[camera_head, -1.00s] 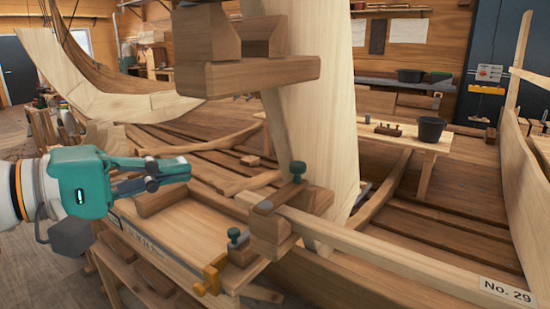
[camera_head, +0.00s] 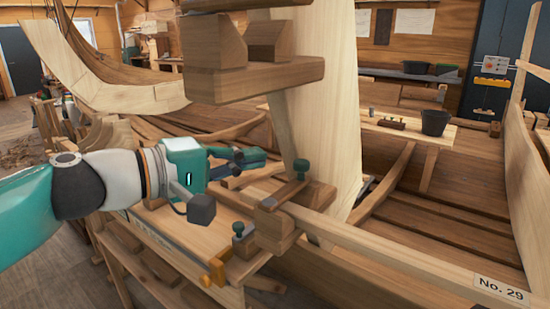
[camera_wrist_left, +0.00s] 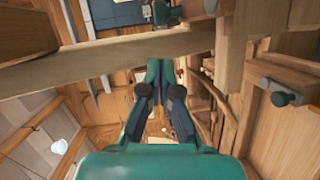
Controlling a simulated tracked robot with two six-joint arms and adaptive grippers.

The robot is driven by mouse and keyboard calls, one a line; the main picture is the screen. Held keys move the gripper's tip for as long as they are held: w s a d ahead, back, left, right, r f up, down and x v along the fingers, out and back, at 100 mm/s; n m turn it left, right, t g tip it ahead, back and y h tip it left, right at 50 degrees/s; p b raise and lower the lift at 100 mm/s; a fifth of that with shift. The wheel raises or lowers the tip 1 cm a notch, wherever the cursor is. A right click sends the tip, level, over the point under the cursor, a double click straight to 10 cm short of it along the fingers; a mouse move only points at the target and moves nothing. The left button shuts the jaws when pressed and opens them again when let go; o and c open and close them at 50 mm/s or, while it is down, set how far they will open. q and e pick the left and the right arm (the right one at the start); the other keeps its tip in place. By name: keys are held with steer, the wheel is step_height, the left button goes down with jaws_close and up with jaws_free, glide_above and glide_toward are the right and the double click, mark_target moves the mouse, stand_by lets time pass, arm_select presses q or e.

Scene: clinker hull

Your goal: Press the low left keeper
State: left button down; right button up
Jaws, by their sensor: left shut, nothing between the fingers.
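Two green-knobbed keepers sit on the wooden clamp blocks at the foot of the pale upright plank in the head view. The low left keeper (camera_head: 239,230) is the lower, nearer one, beside an orange clamp. The other keeper (camera_head: 301,170) stands higher and to its right, at the end of a flat bar. My left gripper (camera_head: 258,157) is shut and empty. In the picture it is above the low left keeper and left of the higher one, apart from both. The left wrist view shows its closed fingers (camera_wrist_left: 160,75) and a green knob (camera_wrist_left: 280,98) to their right.
A heavy wooden block (camera_head: 250,85) overhangs above the gripper. A long rail (camera_head: 390,245) runs right from the clamp blocks. The orange clamp (camera_head: 216,268) stands at the bench edge. A bench with a black bucket (camera_head: 435,122) is behind.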

mark_target(295, 163)
arm_select(q)
steer(key=d, duration=0.3)
steer(key=shift+s+d+f, duration=0.2)
steer(key=shift+s, duration=0.15)
steer(key=shift+d+f, duration=0.15)
steer(key=shift+d, duration=0.1)
steer(key=shift+d, duration=0.1)
steer(key=shift+m+g+h, duration=0.3)
steer(key=shift+m+g, duration=0.1)
steer(key=shift+g, duration=0.1)
